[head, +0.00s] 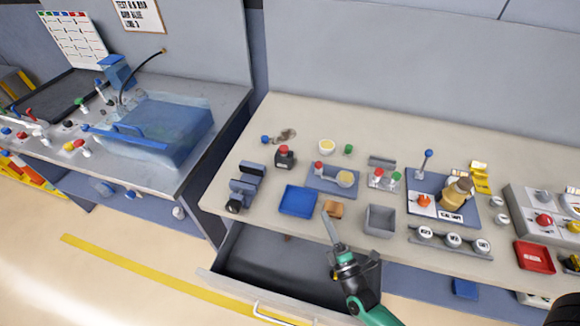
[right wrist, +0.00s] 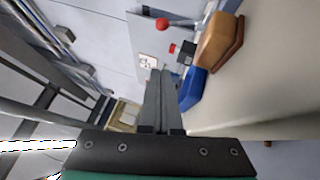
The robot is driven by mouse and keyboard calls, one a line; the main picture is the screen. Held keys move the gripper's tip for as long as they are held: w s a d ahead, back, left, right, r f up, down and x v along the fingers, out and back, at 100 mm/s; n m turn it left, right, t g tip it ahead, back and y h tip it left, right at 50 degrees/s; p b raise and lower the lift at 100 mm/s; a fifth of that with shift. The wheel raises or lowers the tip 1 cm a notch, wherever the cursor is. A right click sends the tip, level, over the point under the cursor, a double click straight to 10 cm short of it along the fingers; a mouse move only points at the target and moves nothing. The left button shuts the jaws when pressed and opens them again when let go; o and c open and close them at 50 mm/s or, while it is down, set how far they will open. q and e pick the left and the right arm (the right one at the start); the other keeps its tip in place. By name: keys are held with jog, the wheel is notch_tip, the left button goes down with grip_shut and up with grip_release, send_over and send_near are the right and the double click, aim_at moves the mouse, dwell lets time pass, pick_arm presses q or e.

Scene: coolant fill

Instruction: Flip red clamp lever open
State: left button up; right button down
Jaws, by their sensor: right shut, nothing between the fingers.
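A lever with a red ball knob (head: 318,165) stands on a small blue-grey plate (head: 332,186) beside a yellow round piece (head: 345,178). It looks like the red clamp lever, but its exact position is too small to tell. In the right wrist view, a red ball on a thin rod (right wrist: 162,24) shows at the top. My right gripper (head: 328,220) is shut and empty, in front of the plate, near a brown block (head: 334,209). Its closed fingers (right wrist: 160,85) point toward the bench items. My left gripper is not in view.
A blue tray (head: 298,201) and a grey bin (head: 379,221) flank the gripper. A black box with a red cap (head: 284,158) stands behind the tray. An open drawer (head: 270,268) juts out below. A blue-knobbed lever (head: 428,155) stands to the right.

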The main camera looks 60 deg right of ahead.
aim_at(319, 167)
jog(key=shift+s, duration=0.15)
jog(key=b+x, duration=0.2)
jog(key=x, duration=0.7)
jog(key=shift+w+d, duration=0.2)
jog(key=shift+w, duration=0.2)
jog(key=d, duration=0.1)
jog(key=d+b, duration=0.1)
jog(key=d+r, duration=0.1)
jog(key=shift+w+d+b, duration=0.15)
jog(key=shift+w+b, duration=0.2)
jog(key=shift+b, duration=0.05)
jog(key=shift+w+d+r, duration=0.1)
jog(key=shift+d+r, duration=0.1)
jog(key=shift+d, duration=0.1)
